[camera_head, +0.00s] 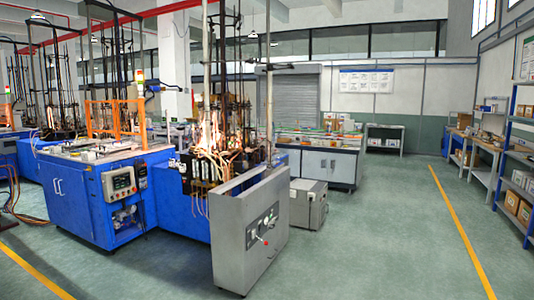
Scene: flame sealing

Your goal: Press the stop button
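A blue flame-sealing machine (180,205) stands left of centre, with flames (212,132) burning among its rods and tubes. A grey metal cabinet (235,262) at its front right carries a dark control panel (262,226) with small gauges or knobs and a red part near its lower edge. A control box (118,182) with a display and small buttons is fixed to the blue housing further left. The stop button is too small to pick out with certainty on either panel. My gripper is not in view.
A small grey box unit (308,204) stands on the floor behind the cabinet. A workbench (330,163) is further back. Blue shelving (517,185) lines the right wall. The green floor (385,235) between is clear, with a yellow line (455,225). Hoses (15,205) lie at left.

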